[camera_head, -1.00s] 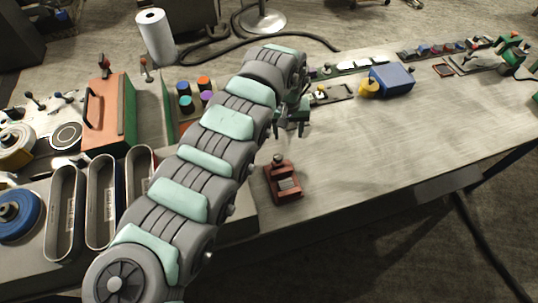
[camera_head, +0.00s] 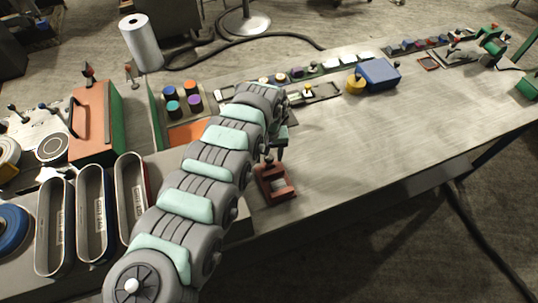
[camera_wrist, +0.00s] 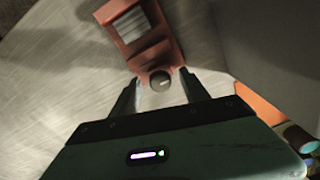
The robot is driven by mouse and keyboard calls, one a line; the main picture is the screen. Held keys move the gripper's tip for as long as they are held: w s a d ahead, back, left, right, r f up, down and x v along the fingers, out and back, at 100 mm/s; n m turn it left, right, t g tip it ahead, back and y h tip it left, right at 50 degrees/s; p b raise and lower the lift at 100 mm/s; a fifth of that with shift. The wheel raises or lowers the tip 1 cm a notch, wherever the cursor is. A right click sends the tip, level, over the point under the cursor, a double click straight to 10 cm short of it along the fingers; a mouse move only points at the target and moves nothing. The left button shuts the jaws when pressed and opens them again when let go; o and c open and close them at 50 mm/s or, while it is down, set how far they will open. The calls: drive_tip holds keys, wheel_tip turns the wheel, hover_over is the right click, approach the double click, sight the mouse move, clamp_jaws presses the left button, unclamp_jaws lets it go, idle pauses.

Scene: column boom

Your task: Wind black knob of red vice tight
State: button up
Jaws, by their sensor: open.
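The red vice (camera_head: 275,185) stands on the workbench near its front edge, just below the end of my arm in the head view. In the wrist view the red vice (camera_wrist: 133,28) is at the top, with its pale jaw block showing. Its black knob (camera_wrist: 161,81) faces my gripper. My gripper (camera_wrist: 160,88) is open, one finger on each side of the knob. I cannot tell whether either finger touches it. In the head view my gripper (camera_head: 276,150) is largely hidden by my arm, close behind the vice.
A blue box with a yellow end (camera_head: 378,73) lies on the bench beyond. An orange-and-green box (camera_head: 97,122) and several oval trays (camera_head: 92,213) stand at left. A tray of coloured knobs (camera_head: 175,115) is behind my arm. The bench right of the vice is clear.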

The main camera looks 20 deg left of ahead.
drive_tip(key=shift+c, duration=0.4)
clamp_jaws()
